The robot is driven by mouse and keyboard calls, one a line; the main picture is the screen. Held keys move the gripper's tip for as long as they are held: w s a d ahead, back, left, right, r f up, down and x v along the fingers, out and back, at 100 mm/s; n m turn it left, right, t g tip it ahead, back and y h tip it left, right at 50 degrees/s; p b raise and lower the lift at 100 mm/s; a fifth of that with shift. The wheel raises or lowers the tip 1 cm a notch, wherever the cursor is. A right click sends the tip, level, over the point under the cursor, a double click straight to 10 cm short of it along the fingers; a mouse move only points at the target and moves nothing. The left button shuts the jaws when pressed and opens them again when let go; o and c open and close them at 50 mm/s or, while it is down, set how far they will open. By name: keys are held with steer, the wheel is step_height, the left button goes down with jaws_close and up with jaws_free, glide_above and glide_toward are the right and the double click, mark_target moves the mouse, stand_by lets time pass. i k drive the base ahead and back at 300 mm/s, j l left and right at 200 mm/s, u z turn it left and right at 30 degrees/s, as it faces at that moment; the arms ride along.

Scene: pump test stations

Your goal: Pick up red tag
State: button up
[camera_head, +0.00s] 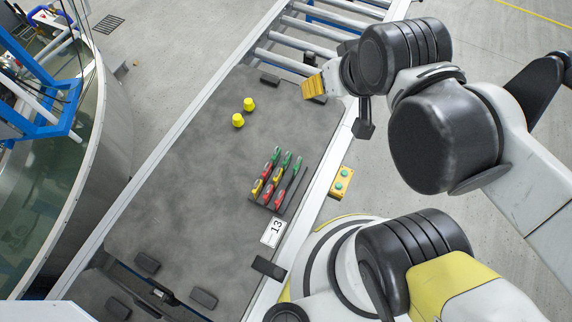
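Several red, yellow and green tags stand in slanted rows on a dark rack (293,197) on the right part of the grey table. Red tags show at the rack's left (266,169), and near its front (268,190) and front right (279,198). Green tags (287,159) fill the far end, and yellow tags (278,174) sit among them. My gripper (318,88) is at the table's far right edge, beyond the rack and apart from the tags. An orange-yellow ribbed part shows at its end. Its fingers are too unclear to tell their opening.
Two yellow knobs (238,120) stand on the table (180,180). A white label marked 13 (273,231) lies near the rack, and a yellow button box (341,181) is beside the right edge. A roller conveyor (300,40) lies beyond; a round tank (100,160) stands left.

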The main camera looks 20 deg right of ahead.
mark_target(267, 172)
steer(key=l+u, duration=0.25)
steer(key=l, duration=0.25)
steer(key=k+l+u, duration=0.15)
steer(key=l+u, duration=0.15)
steer(key=l, duration=0.15)
steer(key=k+l+u, duration=0.25)
steer(key=l, duration=0.2)
steer(key=k+l+u, duration=0.1)
steer(key=l+u, duration=0.15)
steer(key=l, duration=0.15)
steer(key=k+l+u, duration=0.25)
steer(key=l, duration=0.15)
steer(key=k+l+u, duration=0.3)
steer(key=i+l, duration=0.05)
